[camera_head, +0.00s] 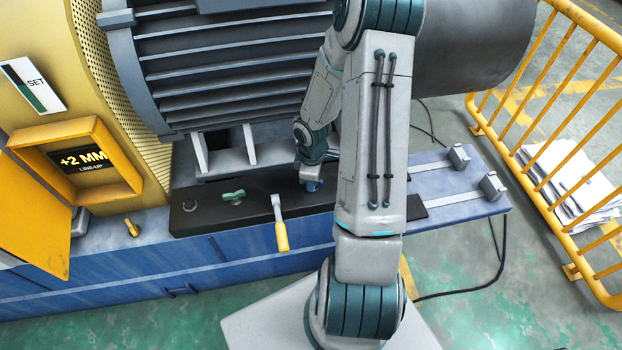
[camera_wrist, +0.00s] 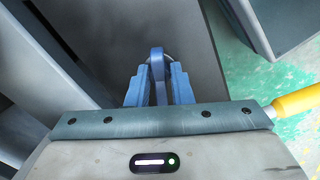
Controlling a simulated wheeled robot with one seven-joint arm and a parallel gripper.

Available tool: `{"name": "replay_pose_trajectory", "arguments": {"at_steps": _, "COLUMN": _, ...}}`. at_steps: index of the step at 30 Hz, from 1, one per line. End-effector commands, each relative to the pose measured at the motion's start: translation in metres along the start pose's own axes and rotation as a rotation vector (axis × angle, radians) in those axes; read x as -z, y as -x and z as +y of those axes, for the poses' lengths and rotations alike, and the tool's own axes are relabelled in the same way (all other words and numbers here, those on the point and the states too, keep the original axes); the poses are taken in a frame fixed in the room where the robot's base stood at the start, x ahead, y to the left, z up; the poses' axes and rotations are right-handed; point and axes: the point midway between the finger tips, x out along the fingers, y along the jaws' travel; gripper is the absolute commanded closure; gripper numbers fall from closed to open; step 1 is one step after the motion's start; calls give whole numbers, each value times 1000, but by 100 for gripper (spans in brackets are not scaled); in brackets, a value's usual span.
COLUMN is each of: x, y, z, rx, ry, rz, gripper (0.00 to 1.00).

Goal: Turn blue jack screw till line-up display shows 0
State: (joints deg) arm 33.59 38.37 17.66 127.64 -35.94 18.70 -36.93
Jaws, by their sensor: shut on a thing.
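The blue jack screw (camera_wrist: 157,70) stands on the black plate (camera_wrist: 195,60), and its flat head shows between my fingers in the wrist view. My gripper (camera_wrist: 158,80) is shut on the screw head, with one blue finger on each side. In the head view my gripper (camera_head: 311,184) is small at the right part of the black plate, and my arm partly covers that area. The line-up display (camera_head: 82,160) reads +2 MM in a yellow housing at the left.
A green knob (camera_head: 234,197) and a yellow-handled lever (camera_head: 281,232) stand on the plate left of my gripper. A finned motor (camera_head: 225,70) overhangs behind. A yellow railing (camera_head: 560,150) and stacked paper (camera_head: 570,180) are at the right.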

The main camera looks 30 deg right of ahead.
Motion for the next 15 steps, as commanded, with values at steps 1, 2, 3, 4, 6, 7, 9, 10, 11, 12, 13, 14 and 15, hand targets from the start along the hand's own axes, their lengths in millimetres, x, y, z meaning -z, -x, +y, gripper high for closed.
{"name": "replay_pose_trajectory", "arguments": {"at_steps": 1, "x": 0, "y": 2, "z": 0, "rx": 1, "ry": 20, "rz": -1, "gripper": 100}}
{"name": "replay_pose_trajectory", "arguments": {"at_steps": 2, "x": 0, "y": 1, "z": 0, "rx": 1, "ry": 29, "rz": -1, "gripper": 100}}
{"name": "replay_pose_trajectory", "arguments": {"at_steps": 3, "x": 0, "y": 1, "z": 0, "rx": 1, "ry": 38, "rz": -1, "gripper": 100}}
{"name": "replay_pose_trajectory", "arguments": {"at_steps": 4, "x": 0, "y": 0, "z": 0, "rx": 1, "ry": 41, "rz": 0, "gripper": 100}}
{"name": "replay_pose_trajectory", "arguments": {"at_steps": 6, "x": 0, "y": 0, "z": 0, "rx": 0, "ry": 43, "rz": 0, "gripper": 100}}
{"name": "replay_pose_trajectory", "arguments": {"at_steps": 7, "x": 0, "y": 0, "z": 0, "rx": 0, "ry": 43, "rz": 0, "gripper": 100}}
{"name": "replay_pose_trajectory", "arguments": {"at_steps": 9, "x": 0, "y": 0, "z": 0, "rx": 0, "ry": 42, "rz": 0, "gripper": 100}}
{"name": "replay_pose_trajectory", "arguments": {"at_steps": 10, "x": 0, "y": 0, "z": 0, "rx": 0, "ry": 42, "rz": 0, "gripper": 100}}
{"name": "replay_pose_trajectory", "arguments": {"at_steps": 11, "x": 0, "y": 0, "z": 0, "rx": 0, "ry": 42, "rz": 0, "gripper": 100}}
{"name": "replay_pose_trajectory", "arguments": {"at_steps": 12, "x": 0, "y": 0, "z": 0, "rx": 0, "ry": 46, "rz": 0, "gripper": 100}}
{"name": "replay_pose_trajectory", "arguments": {"at_steps": 13, "x": 0, "y": 1, "z": 0, "rx": 1, "ry": 53, "rz": 0, "gripper": 100}}
{"name": "replay_pose_trajectory", "arguments": {"at_steps": 14, "x": 0, "y": 1, "z": 0, "rx": 1, "ry": 64, "rz": 0, "gripper": 100}}
{"name": "replay_pose_trajectory", "arguments": {"at_steps": 15, "x": 0, "y": 2, "z": 0, "rx": 1, "ry": 88, "rz": 0, "gripper": 100}}
